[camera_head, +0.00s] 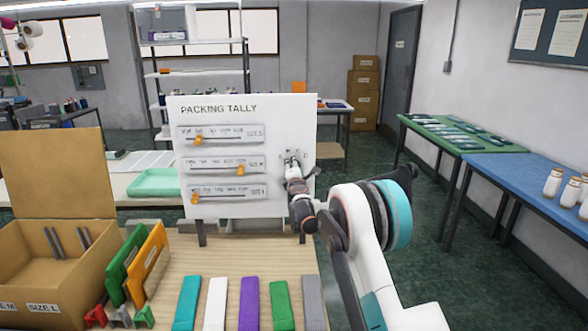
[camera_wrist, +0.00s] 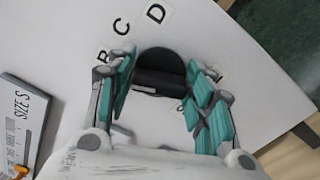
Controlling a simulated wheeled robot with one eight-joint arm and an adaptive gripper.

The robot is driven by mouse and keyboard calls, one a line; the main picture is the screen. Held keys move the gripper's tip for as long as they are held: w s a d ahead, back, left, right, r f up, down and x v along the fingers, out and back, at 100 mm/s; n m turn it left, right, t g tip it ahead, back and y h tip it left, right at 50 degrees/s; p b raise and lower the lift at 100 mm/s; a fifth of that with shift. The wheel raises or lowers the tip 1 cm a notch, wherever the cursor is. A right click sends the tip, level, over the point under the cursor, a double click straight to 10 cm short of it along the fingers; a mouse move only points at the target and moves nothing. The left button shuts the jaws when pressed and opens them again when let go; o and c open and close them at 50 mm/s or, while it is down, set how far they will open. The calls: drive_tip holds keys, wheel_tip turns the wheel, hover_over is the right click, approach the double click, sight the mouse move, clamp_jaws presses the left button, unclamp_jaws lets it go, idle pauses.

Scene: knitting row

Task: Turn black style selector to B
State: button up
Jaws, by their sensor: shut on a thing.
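The black style selector (camera_wrist: 160,62) is a round knob with a raised bar on the white panel. In the wrist view its bar lies roughly level across the picture. Letter cards stand around it: C (camera_wrist: 121,22) and D (camera_wrist: 155,12) are clear, and one that looks like B (camera_wrist: 103,57) is partly hidden by a finger. My gripper (camera_wrist: 161,74) has its teal-padded fingers on either side of the knob and is shut on it. In the head view my gripper (camera_head: 292,172) is at the right side of the packing tally board (camera_head: 240,132) and hides the selector.
Three sliders with orange handles, such as the top one (camera_head: 197,140), are on the board left of my gripper. Coloured strips (camera_head: 249,302) lie on the table in front. An open cardboard box (camera_head: 45,275) and green and orange frames (camera_head: 148,262) stand at left.

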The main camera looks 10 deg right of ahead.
idle(0.4)
drive_tip(key=o, duration=1)
drive_tip(key=shift+d, duration=0.1)
drive_tip(key=s, duration=0.4)
drive_tip(key=s+a, duration=0.1)
drive_tip(key=s, duration=0.7)
drive_tip(key=shift+a, duration=0.3)
